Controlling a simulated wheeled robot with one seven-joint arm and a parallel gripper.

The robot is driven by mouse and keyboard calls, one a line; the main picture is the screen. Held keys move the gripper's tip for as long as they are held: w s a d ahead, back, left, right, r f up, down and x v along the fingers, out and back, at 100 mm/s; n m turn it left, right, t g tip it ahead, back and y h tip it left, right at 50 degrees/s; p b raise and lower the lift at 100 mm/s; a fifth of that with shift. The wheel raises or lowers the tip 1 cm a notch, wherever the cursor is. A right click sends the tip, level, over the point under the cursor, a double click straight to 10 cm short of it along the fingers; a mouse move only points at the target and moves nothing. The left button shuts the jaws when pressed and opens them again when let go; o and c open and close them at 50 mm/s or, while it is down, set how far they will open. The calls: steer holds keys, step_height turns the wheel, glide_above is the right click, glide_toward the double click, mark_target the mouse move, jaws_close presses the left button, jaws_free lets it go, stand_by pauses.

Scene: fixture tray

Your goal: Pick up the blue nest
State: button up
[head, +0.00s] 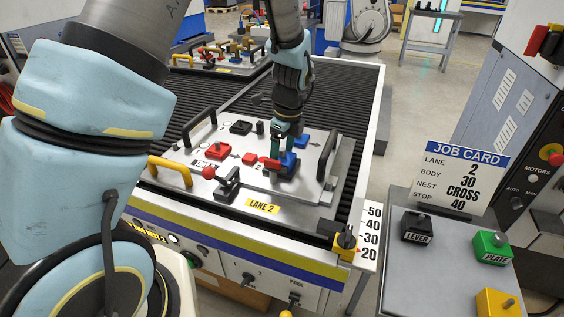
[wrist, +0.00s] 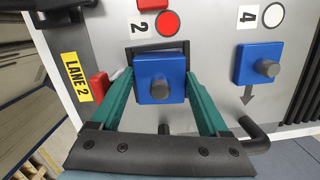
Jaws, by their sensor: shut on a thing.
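The blue nest, a square block with a grey knob, sits between my gripper's two green fingers in the wrist view (wrist: 152,92). My gripper (wrist: 160,78) is shut on its sides. In the head view my gripper (head: 286,138) points down over the tray plate, with the held blue nest (head: 288,160) partly hidden by the fingers. A dark frame shows around the block's far edge; I cannot tell whether the block is clear of the plate. A second blue block (wrist: 266,62) with a knob sits to the right, beside the number 4, apart from my gripper.
A small red block (wrist: 98,86) is close to my left finger. Black handles (head: 327,155) rise at the plate's sides. A job card (head: 461,175) stands at right.

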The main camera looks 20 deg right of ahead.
jaws_close()
